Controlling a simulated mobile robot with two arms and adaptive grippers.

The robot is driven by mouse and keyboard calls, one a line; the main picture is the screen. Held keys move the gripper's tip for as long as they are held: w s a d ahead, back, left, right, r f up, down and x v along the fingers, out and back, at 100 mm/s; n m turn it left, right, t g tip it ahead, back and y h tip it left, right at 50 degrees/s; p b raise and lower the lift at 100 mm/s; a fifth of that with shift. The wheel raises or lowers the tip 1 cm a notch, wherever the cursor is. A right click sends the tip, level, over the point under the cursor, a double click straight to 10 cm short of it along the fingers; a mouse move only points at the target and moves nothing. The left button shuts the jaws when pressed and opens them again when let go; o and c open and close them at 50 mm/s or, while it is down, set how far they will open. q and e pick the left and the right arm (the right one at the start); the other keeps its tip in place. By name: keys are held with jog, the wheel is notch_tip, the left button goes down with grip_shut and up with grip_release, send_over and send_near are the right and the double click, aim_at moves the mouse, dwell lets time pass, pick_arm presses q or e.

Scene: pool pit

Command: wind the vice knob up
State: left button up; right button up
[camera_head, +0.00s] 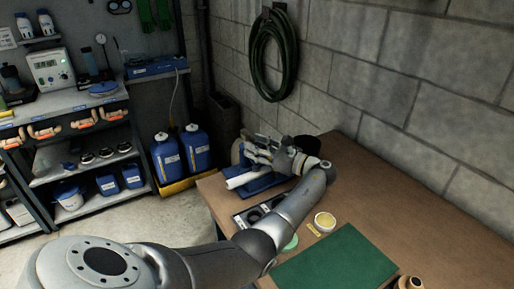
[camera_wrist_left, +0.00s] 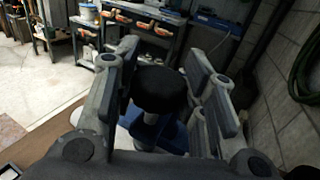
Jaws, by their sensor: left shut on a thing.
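The blue vice (camera_head: 264,186) stands at the far left corner of the brown bench, with a white pipe (camera_head: 243,179) lying across it. My left gripper (camera_head: 256,148) is over the vice and hides its upper part in the head view. In the left wrist view, the round black vice knob (camera_wrist_left: 160,90) sits between the fingers of my left gripper (camera_wrist_left: 163,74), which is shut on it. Blue vice parts (camera_wrist_left: 172,135) and a pale post show below the knob. My right gripper is in neither view.
On the bench (camera_head: 440,226) lie a green mat (camera_head: 338,262), a dark tray with round holes (camera_head: 245,218) and a small yellow-topped tub (camera_head: 325,221). A block wall borders the bench.

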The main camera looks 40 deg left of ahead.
pick_arm(q)
jog(key=o, duration=1)
jog(key=shift+f, duration=0.45)
jog(key=shift+c, duration=0.2)
jog(key=shift+r, duration=0.15)
jog(key=shift+r, duration=0.1)
jog(key=d, duration=0.4)
jog(key=w+d, duration=0.1)
jog(key=d, duration=0.6)
jog(key=shift+w+d, duration=0.4)
